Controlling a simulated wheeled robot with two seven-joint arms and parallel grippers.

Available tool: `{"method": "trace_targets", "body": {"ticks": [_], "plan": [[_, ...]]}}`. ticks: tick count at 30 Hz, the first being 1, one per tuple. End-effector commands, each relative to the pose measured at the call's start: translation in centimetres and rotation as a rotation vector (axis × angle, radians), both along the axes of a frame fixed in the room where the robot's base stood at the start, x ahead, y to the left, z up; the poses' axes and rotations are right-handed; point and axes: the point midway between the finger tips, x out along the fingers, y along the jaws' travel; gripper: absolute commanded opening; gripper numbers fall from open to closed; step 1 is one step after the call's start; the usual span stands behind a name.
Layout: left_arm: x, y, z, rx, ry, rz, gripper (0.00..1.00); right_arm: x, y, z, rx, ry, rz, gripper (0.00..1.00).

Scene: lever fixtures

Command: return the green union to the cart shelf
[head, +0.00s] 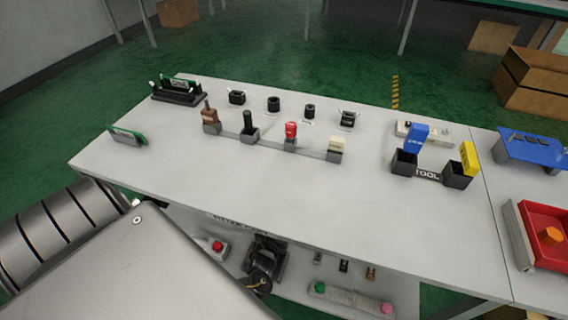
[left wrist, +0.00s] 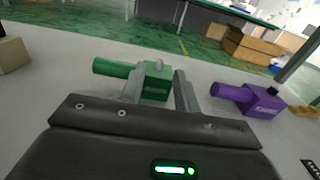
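The green union (left wrist: 155,84), a box-like body with a round barrel to its left, shows in the left wrist view on a pale surface. My left gripper (left wrist: 160,80) has its two grey fingers spread. The left finger overlaps the union in the picture, and a gap shows between its body and the right finger; I cannot tell whether they touch. I cannot make out the union in the head view, where my left arm covers the lower left. The cart shelf (head: 400,292) may be the pale lower level under the table. My right gripper is not in view.
A purple fitting (left wrist: 250,98) lies right of the union. The table (head: 250,180) carries a row of holders, black parts, and blue (head: 416,138) and yellow (head: 469,158) items in dark cups. A red tray (head: 515,236) is far right. The table's front middle is clear.

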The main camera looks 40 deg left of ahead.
Motion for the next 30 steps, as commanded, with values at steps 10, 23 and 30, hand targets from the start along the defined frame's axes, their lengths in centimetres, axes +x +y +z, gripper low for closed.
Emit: {"method": "trace_targets", "body": {"ticks": [10, 23, 30], "plan": [[-6.1, -2.2, 0.0, -0.002, 0.002, 0.0, 0.32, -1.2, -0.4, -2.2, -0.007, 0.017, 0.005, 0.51], [-7.3, -2.6, 0.0, 0.0, 0.0, 0.001, 0.32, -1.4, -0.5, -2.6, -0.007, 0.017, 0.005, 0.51], [-7.3, -2.6, 0.0, 0.0, 0.0, 0.001, 0.32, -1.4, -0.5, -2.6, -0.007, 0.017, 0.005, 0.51]]}}
